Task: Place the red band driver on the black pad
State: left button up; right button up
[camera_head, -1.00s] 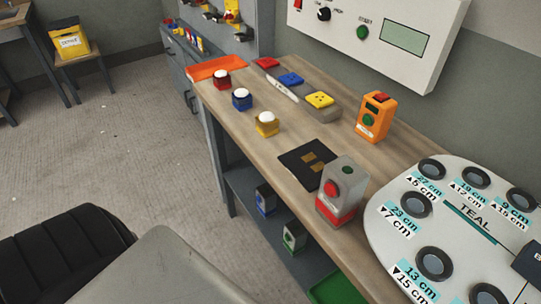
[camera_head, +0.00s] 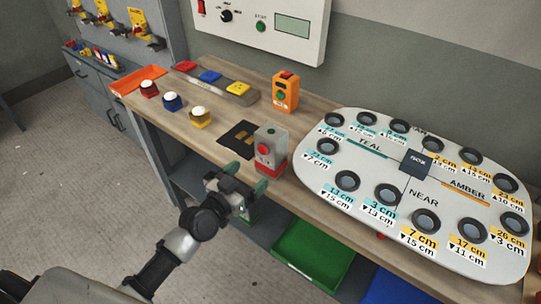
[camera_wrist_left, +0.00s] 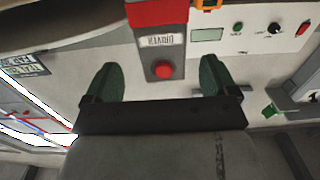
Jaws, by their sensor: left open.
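The red band driver (camera_head: 270,145) is a grey box with a red band at its base and a red button. It stands upright on the wooden bench, at the right side of the black pad (camera_head: 236,139), hiding the pad's right corner. My left gripper (camera_head: 246,178) has green fingertips and is open and empty, in front of the bench edge and short of the driver. In the left wrist view the driver (camera_wrist_left: 163,45) appears upside down, ahead of and between the spread fingers (camera_wrist_left: 159,80). My right gripper is not in view.
A large white labelled board (camera_head: 350,180) with round sockets lies close right of the driver. An orange box (camera_head: 285,93) stands behind. Red, blue and yellow button blocks (camera_head: 172,102) are at left. A green tray (camera_head: 313,252) is below the bench.

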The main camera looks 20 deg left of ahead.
aim_at(272, 132)
pick_arm(q)
jog(key=x, duration=0.4)
jog(key=shift+w+f, duration=0.15)
jog(key=shift+w, duration=0.2)
jog(key=x, duration=0.5)
jog(key=shift+w+d+f+p, duration=0.15)
jog(key=shift+w+f+p, duration=0.05)
jog(key=shift+w+p, duration=0.15)
jog(key=shift+s+r, duration=0.1)
jog(key=shift+c, duration=0.7)
jog(key=c, duration=0.8)
notch_tip(272, 132, up, 9)
jog(key=p, duration=0.3)
jog(key=shift+p, duration=0.3)
jog(key=shift+c, duration=0.2)
jog(key=shift+r, duration=0.45)
jog(key=s+a+f+n+t+y+b, duration=0.1)
jog(key=s+n+y, duration=0.3)
jog(key=s, duration=1.8)
jog(key=shift+s+a+f+y+b, duration=0.3)
jog(key=shift+a+y, duration=0.35)
jog(key=shift+y, duration=0.45)
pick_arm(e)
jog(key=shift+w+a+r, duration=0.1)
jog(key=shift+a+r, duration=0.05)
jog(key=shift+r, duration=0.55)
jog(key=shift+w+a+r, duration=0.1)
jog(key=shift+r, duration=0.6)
